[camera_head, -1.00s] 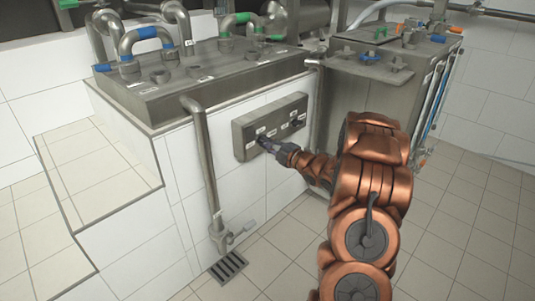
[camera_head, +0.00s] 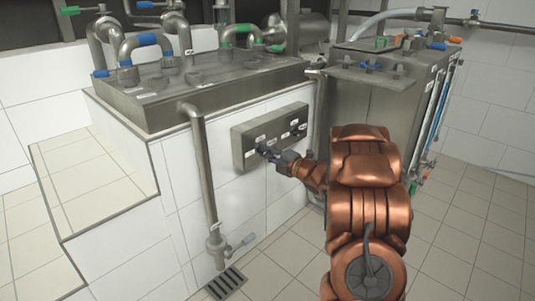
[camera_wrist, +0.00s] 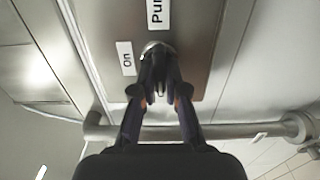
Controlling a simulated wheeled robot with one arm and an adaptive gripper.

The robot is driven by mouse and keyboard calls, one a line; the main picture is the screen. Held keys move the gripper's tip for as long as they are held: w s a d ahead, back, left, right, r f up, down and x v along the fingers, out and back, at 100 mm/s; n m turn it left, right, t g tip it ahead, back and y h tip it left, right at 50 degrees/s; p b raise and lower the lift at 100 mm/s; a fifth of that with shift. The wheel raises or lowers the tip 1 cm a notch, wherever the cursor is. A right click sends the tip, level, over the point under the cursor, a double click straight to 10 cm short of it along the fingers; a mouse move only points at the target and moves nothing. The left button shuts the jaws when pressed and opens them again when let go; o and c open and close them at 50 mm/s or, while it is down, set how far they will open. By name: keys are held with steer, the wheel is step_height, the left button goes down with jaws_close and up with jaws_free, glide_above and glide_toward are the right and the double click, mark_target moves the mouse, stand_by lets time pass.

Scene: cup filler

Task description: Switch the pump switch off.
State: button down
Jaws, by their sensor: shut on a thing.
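The grey switch box (camera_head: 248,155) is fixed to the white tiled wall in the head view, with small white labels and dark switches. In the wrist view the box face (camera_wrist: 197,50) carries a label reading "On" and one beginning "Pu". My gripper (camera_head: 268,153) is at the left part of the box. In the wrist view its fingers (camera_wrist: 158,85) are closed together around the pump switch (camera_wrist: 157,48), just right of the "On" label. The fingers hide most of the switch, so its setting cannot be read.
A vertical pipe with a valve (camera_head: 216,240) stands left of the box, above a floor drain (camera_head: 227,283). A metal tank (camera_head: 375,110) stands to the right. Pipes with coloured handles run above the metal top. The tiled floor at the right is clear.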

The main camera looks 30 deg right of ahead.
steer(key=c, duration=1.2)
jaws_free()
steer(key=shift+s, duration=0.15)
steer(key=v, duration=1.1)
steer(key=shift+s, duration=0.35)
steer(key=shift+d, duration=0.1)
